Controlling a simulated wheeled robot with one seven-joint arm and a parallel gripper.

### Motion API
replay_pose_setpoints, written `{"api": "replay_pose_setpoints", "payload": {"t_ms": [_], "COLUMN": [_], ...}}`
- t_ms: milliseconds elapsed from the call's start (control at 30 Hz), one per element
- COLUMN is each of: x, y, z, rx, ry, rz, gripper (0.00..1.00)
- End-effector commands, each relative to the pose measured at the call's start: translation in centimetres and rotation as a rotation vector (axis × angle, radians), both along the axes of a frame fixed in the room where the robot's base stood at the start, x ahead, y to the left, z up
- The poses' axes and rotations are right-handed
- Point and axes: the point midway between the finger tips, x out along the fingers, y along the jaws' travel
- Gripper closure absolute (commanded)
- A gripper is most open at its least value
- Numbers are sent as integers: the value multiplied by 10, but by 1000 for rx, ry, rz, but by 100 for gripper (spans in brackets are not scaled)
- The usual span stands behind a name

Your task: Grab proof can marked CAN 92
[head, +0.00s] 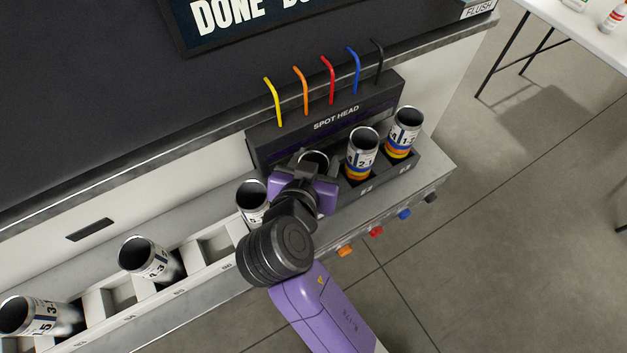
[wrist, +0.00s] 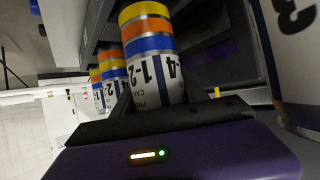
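The can between my fingers has yellow, orange and blue bands and a white label with large "1-2" and "-4" in the wrist view (wrist: 153,75). The small print under them starts with "CAN", but its number is unreadable. My gripper (head: 311,172) is at the left end of the SPOT HEAD unit (head: 268,150), at this can, whose rim shows in the head view (head: 314,157). My dark fingers (wrist: 158,98) lie close along both sides of the can. I cannot tell whether they press on it. No readable "CAN 92" shows on any can.
Two banded cans stand to the right in the unit, one (head: 362,146) beside the other (head: 404,124). A white-labelled can (head: 251,197) stands close left of my gripper. More cans (head: 147,258) sit in the rack further left. Colored tubes rise behind the unit.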

Motion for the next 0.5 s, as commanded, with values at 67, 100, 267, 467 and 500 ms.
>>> {"api": "replay_pose_setpoints", "payload": {"t_ms": [67,100,267,467,500], "x": [0,0,0,0,0], "y": [0,0,0,0,0], "z": [0,0,0,7,10], "rx": [0,0,0,1,1], "ry": [0,0,0,-2,-1], "rz": [0,0,0,0,0], "gripper": [85,86,86,86,86]}}
